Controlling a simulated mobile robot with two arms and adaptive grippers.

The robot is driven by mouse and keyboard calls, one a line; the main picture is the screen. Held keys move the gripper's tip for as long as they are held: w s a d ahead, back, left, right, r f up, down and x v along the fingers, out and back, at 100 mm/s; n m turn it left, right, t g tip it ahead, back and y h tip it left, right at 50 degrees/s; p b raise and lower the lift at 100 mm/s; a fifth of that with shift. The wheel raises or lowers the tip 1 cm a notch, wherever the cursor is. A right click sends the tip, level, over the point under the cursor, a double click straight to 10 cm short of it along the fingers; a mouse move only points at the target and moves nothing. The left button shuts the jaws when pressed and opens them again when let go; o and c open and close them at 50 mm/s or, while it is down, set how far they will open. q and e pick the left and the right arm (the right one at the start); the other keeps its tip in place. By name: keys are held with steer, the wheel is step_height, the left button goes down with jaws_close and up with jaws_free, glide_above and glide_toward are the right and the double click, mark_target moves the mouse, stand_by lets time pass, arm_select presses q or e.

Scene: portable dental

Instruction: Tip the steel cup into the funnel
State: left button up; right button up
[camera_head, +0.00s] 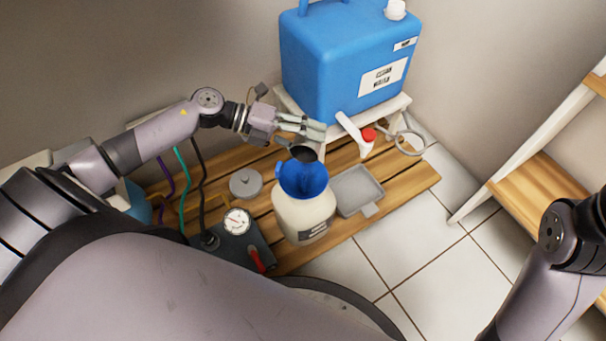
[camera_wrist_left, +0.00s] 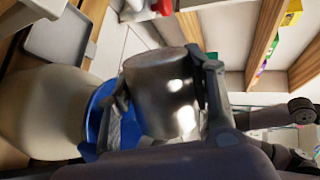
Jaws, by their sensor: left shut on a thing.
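The steel cup (camera_wrist_left: 160,90) is a dark grey metal cup between the fingers of my left gripper (camera_wrist_left: 165,105), which is shut on it. In the head view the left gripper (camera_head: 312,138) reaches in from the left, and the cup (camera_head: 303,153) shows just under its fingertips, tilted over the funnel. The blue funnel (camera_head: 302,180) sits in the mouth of a cream bottle (camera_head: 303,213). It also shows in the left wrist view (camera_wrist_left: 98,115), partly behind the cup. The cup's contents are hidden. My right arm shows at the lower right, but its gripper is out of view.
A blue water container (camera_head: 345,70) stands on a white stool behind. On the slatted wooden bench (camera_head: 405,185) are a grey tray (camera_head: 355,188), a grey lid (camera_head: 245,183), and a gauge box (camera_head: 237,222) with a red lever. A red-capped tap (camera_head: 368,135) stands near the gripper.

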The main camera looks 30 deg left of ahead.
arm_select(q)
steer(key=shift+s+r, duration=0.1)
steer(key=shift+r, duration=0.05)
